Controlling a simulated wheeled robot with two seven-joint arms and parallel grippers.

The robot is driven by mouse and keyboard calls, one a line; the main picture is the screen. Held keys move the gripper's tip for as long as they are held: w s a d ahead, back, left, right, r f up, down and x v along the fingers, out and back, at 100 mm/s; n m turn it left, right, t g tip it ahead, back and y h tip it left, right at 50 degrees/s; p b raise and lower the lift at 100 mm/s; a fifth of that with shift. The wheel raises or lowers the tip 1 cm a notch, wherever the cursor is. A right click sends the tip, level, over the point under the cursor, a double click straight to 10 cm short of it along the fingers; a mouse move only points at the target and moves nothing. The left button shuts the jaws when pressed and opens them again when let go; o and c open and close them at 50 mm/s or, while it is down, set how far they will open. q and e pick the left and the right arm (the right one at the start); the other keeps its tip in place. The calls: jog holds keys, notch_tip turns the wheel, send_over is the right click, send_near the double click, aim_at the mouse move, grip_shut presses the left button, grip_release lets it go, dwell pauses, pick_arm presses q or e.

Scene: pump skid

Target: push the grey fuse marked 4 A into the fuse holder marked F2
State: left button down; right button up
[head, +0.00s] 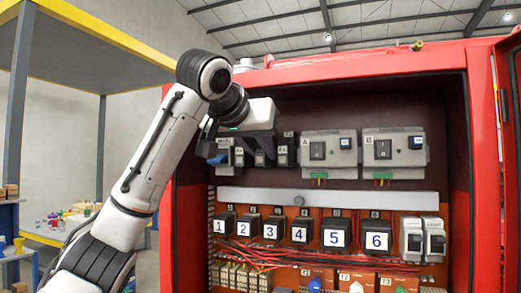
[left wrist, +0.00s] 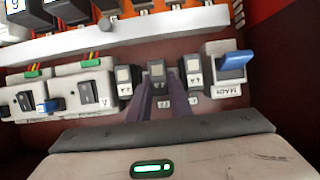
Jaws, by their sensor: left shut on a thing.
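My left gripper (left wrist: 160,84) is shut on the grey fuse (left wrist: 157,69) in the left wrist view. The fuse is at the middle of the fuse holder row, in line with the label that seems to read F2 (left wrist: 164,104). The fingers hide much of the holder F2, and I cannot tell how deep the fuse sits. The fuse's marking is not readable. In the head view my left gripper (head: 262,143) reaches into the cabinet at the upper left, its hand hiding the tops of the holders. My right gripper is not in view.
Neighbouring holders with fuses (left wrist: 192,70) (left wrist: 125,84) stand close on both sides. The main switch with a blue handle (left wrist: 235,60) is at the row's end. Grey switch units (head: 329,150) sit to the right in the head view, above a grey rail (head: 340,199) and numbered blocks (head: 336,236).

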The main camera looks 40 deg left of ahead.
pick_arm(q)
jog(key=shift+w, duration=0.15)
jog(key=c, duration=1.5)
grip_release()
jog(key=shift+c, duration=0.2)
jog(key=shift+s+d+r, duration=0.1)
jog(key=shift+s+r, duration=0.05)
jog(key=shift+s, duration=0.25)
jog(key=b+v, duration=0.2)
jog(key=v, duration=0.7)
jog(key=shift+s, duration=0.2)
